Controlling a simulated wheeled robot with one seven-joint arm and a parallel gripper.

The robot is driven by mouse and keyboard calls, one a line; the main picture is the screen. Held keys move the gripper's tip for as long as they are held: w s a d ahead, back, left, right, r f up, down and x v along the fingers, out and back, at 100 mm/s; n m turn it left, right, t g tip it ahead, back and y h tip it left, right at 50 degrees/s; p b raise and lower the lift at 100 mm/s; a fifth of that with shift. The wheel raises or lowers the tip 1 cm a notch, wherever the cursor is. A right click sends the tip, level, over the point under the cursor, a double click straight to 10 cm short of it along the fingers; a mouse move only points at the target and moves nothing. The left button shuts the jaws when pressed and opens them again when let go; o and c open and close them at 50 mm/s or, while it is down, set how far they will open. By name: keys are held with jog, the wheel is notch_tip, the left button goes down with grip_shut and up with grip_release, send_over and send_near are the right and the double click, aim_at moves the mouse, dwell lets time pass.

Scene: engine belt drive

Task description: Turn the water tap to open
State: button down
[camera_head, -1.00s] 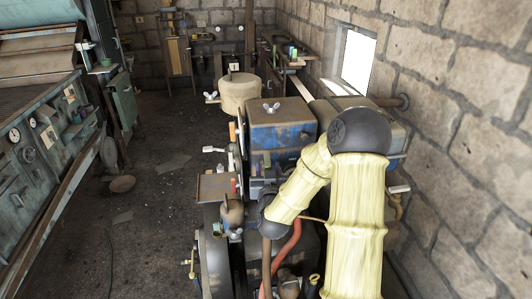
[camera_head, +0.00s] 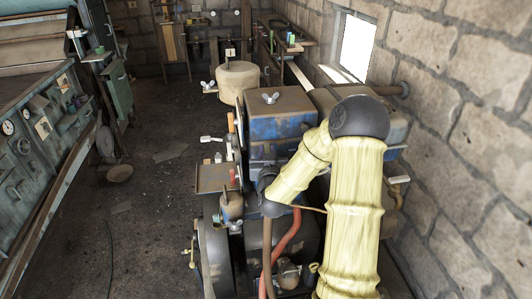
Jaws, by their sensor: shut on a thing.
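I cannot pick out the water tap for sure. A small brass fitting with a lever (camera_head: 193,251) sits low on the left side of the engine, and a pale lever (camera_head: 398,180) shows at its right side behind my arm. Which of them, if either, is the tap, I cannot tell. My yellow arm reaches over the engine, and its dark wrist end is above the engine's near middle. My gripper's fingers are hidden behind the wrist and forearm, so what they touch does not show.
The engine has a blue tank (camera_head: 272,125) with a wing nut, a small tray (camera_head: 213,178) and a red hose (camera_head: 287,243). A stone wall (camera_head: 470,130) stands close on the right. Open floor (camera_head: 140,225) lies left, before a green machine (camera_head: 35,150).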

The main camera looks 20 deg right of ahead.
jog(key=shift+d+y+b, duration=0.1)
jog(key=shift+y+b, duration=0.2)
jog(key=shift+b, duration=0.1)
jog(key=shift+n+y+b, duration=0.45)
jog(key=shift+n+y, duration=0.25)
jog(key=shift+y, duration=0.1)
jog(key=c, duration=1.3)
grip_release()
jog(key=shift+s, duration=0.1)
